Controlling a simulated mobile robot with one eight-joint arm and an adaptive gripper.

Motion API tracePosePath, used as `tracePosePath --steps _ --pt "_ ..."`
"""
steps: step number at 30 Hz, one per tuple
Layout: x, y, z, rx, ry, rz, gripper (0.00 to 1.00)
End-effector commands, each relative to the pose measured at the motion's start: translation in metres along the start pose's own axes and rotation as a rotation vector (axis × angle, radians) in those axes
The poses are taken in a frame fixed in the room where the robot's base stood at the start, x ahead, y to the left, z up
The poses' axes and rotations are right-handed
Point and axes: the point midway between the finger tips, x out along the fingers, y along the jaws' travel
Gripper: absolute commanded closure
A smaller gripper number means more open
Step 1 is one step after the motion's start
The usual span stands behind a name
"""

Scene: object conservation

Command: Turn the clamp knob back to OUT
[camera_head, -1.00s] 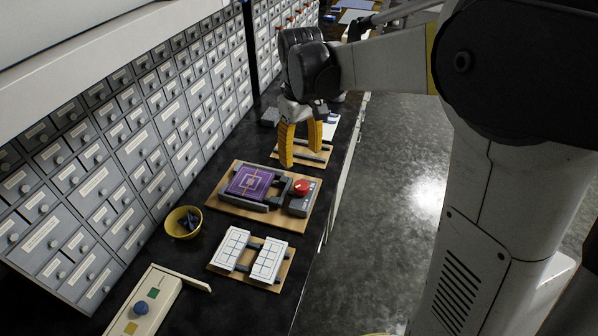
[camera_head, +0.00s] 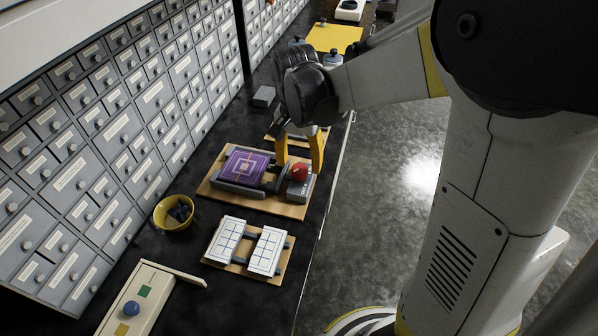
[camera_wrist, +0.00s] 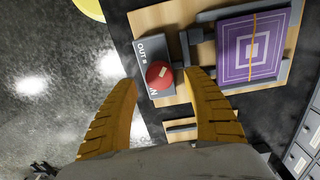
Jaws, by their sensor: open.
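The red clamp knob (camera_head: 300,171) sits on a grey block (camera_head: 299,190) at the right of a wooden board. In the wrist view the knob (camera_wrist: 159,78) has a pale mark on top. OUT is lettered on the block (camera_wrist: 145,47) above the knob; a partly covered label, seemingly IN, is below. A purple patterned tile (camera_head: 246,166) lies in the grey clamp frame beside it. My gripper (camera_head: 299,164) is open and empty. Its yellow fingers appear on either side of the knob from above; I cannot tell whether they touch it.
A board with white tiles (camera_head: 228,240) lies in front, with a yellow bowl (camera_head: 173,213) to its left. A cream panel with a blue knob (camera_head: 131,308) is nearest. Grey drawers (camera_head: 100,120) line the left; the counter's right edge drops to the floor.

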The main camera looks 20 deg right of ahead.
Motion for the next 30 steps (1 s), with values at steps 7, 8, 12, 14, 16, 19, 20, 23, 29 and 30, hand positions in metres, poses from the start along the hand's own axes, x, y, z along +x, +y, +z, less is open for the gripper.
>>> tracePosePath --steps 7,8,12,14,16,19,20,23,29,30 --pt "0.025 0.0 0.0 0.0 0.0 0.0 0.41" --pt "0.026 0.0 0.0 0.0 0.0 0.0 0.41" --pt "0.026 0.0 0.0 0.0 0.0 0.0 0.41" --pt "0.026 0.0 0.0 -0.001 0.0 0.0 0.41" --pt "0.026 0.0 0.0 -0.001 0.0 0.0 0.43" --pt "0.026 0.0 0.0 -0.001 0.0 0.0 0.73" --pt "0.026 0.0 0.0 -0.001 0.0 0.0 0.83" --pt "0.026 0.0 0.0 -0.001 0.0 0.0 0.95" --pt "0.026 0.0 0.0 -0.013 0.001 0.0 0.95" --pt "0.026 0.0 0.0 -0.021 0.001 0.0 0.95"
